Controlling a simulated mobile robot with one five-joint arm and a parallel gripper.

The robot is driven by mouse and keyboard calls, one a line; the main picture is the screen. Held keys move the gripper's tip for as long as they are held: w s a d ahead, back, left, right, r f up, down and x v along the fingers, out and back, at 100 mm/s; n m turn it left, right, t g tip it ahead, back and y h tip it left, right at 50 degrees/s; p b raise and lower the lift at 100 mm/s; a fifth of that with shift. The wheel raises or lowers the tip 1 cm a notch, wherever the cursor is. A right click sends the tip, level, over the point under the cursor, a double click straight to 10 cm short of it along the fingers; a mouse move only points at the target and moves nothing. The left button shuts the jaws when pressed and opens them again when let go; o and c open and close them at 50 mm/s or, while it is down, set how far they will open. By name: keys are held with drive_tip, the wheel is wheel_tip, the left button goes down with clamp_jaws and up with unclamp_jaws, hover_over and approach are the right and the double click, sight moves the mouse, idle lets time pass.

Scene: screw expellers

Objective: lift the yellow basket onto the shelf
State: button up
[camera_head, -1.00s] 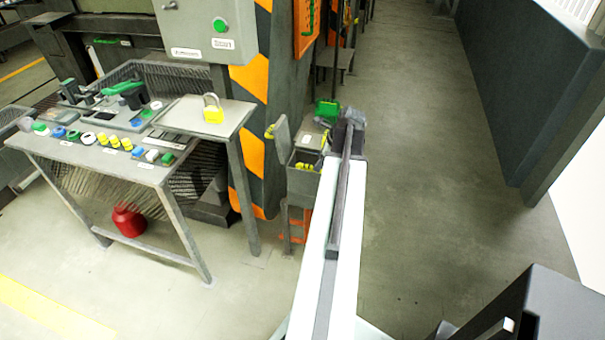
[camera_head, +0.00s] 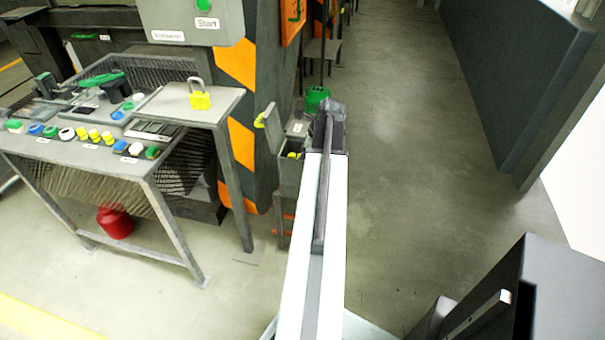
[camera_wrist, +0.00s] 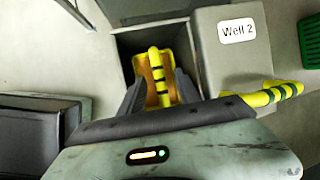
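No whole yellow basket and no clear shelf show. In the wrist view, a yellow handle with black bands (camera_wrist: 156,72) stands in the open well of a grey box (camera_wrist: 215,85) labelled "Well 2"; I cannot tell if it belongs to the basket. My gripper (camera_wrist: 157,80) has its dark fingers on either side of this handle, with orange-brown surfaces between; contact is unclear. In the head view, my gripper (camera_head: 328,110) is at the arm's far end beside the grey box (camera_head: 289,178), its fingers hidden. Small yellow parts show in that box.
The box's lid (camera_head: 268,132) stands open with a yellow handle, which also shows striped in the wrist view (camera_wrist: 262,95). A green crate (camera_head: 316,98) is behind. The right aisle floor is clear.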

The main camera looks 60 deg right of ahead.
drive_tip(key=b+x, duration=0.1)
drive_tip(key=x, duration=0.1)
drive_tip(key=shift+f, duration=0.3)
drive_tip(key=shift+r, duration=0.2)
clamp_jaws()
idle(0.9)
